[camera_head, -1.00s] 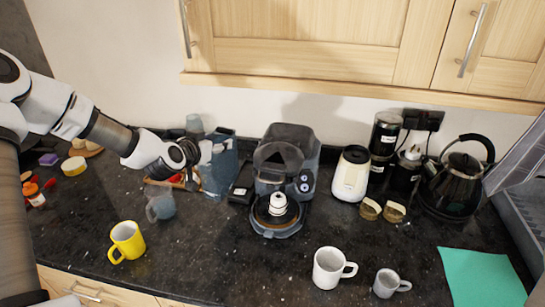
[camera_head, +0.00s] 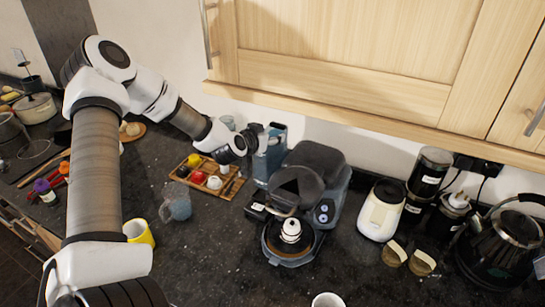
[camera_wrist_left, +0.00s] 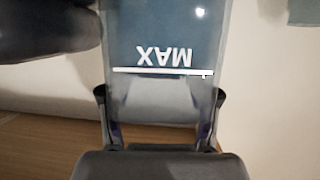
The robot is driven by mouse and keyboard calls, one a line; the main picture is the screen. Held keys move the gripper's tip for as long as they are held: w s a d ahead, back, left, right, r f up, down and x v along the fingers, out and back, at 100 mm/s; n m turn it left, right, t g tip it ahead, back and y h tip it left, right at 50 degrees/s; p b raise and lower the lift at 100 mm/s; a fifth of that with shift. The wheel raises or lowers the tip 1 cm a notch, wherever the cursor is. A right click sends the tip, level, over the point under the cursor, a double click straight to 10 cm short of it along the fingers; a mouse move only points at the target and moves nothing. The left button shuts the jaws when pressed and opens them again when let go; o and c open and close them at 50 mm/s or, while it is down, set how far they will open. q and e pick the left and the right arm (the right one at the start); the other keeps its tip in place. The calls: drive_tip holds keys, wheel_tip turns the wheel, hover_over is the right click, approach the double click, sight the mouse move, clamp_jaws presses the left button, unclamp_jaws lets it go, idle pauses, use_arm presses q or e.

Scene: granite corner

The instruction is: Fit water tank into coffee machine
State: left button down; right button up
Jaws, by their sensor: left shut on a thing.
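The water tank (camera_head: 270,158) is a blue, see-through container in the head view, upright beside the back left of the coffee machine. The dark grey coffee machine (camera_head: 335,188) stands on the counter with a small white-and-black item on its front plate. My left gripper (camera_head: 258,140) is shut on the tank's upper part. In the left wrist view the tank (camera_wrist_left: 165,30) shows an upside-down MAX mark and line, and the fingers of my left gripper (camera_wrist_left: 160,115) are on both sides of it. Whether the tank touches the machine is hidden. My right gripper is not in view.
A wooden tray (camera_head: 232,187) with several small coloured items lies left of the tank. A cream grinder-like appliance (camera_head: 381,210) and black kettle (camera_head: 500,252) stand right. The wooden cupboard (camera_head: 340,65) overhangs the counter.

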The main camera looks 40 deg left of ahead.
use_arm(q)
drive_tip(key=f, duration=0.5)
drive_tip(key=shift+w+f, duration=0.1)
drive_tip(key=shift+w, duration=0.1)
drive_tip(key=shift+c, duration=1.2)
unclamp_jaws()
drive_tip(key=shift+d+f, duration=0.1)
drive_tip(key=shift+f, duration=0.05)
drive_tip(key=shift+s, duration=0.1)
